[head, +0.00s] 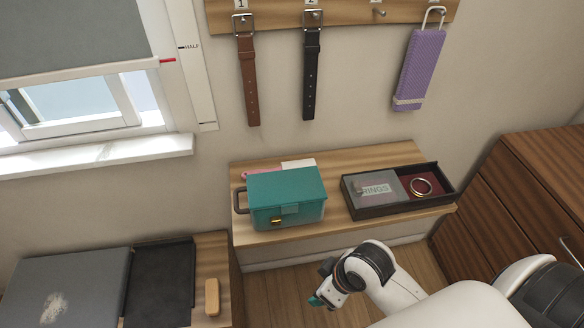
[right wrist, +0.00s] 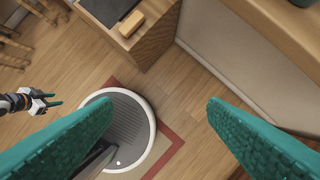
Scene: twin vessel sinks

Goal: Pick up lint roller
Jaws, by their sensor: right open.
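A pink handle (head: 262,174) and a white piece (head: 298,164) show behind the teal box on the wall shelf; together they look like the lint roller, its middle hidden by the box's lid. My right gripper (head: 318,299) is low in front of the shelf, over the floor and well short of the roller. In the right wrist view its teal fingers (right wrist: 165,140) are wide apart with nothing between them. My left gripper (right wrist: 48,103) shows small at the left of that view, its thin fingers apart and empty; it is not in the head view.
The teal box (head: 285,198) stands in front of the roller. A dark tray (head: 351,204) with a ring is to its right. Belts (head: 311,75) and a purple item (head: 420,68) hang above. A lower cabinet (head: 218,248) is left, drawers (head: 520,200) right.

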